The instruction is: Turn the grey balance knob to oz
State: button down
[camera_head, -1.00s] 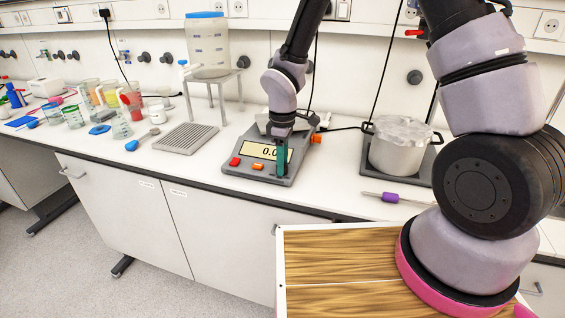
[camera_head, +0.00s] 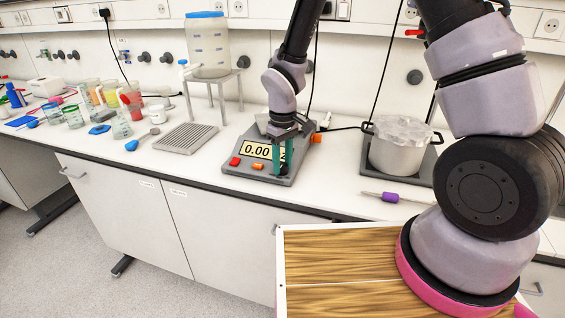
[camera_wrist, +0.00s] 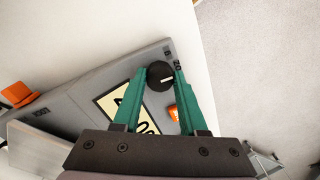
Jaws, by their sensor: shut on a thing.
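The balance (camera_head: 235,170) is a grey box on the bench, and its lit display (camera_head: 256,151) reads 0.00. The knob (camera_wrist: 160,75) is dark and round with a pale pointer line, near a corner of the balance's face in the wrist view. The pointer lies roughly crosswise between my fingertips. Small labels (camera_wrist: 168,51) sit beside the knob, too small to read. My gripper (camera_head: 282,172) points down at the right front of the balance. Its green fingertips (camera_wrist: 162,72) are shut on the knob from both sides.
A red button (camera_head: 235,161) and an orange button (camera_head: 258,167) sit left of my fingers. A pot (camera_head: 398,150) stands right of the balance, and a purple-handled tool (camera_head: 390,197) lies in front. A drain rack (camera_head: 186,138) is to the left.

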aim_at(283, 165)
dwell(0.3)
jog(key=c, duration=0.7)
grip_release()
jog(key=shift+c, duration=0.2)
notch_tip(283, 165, up, 11)
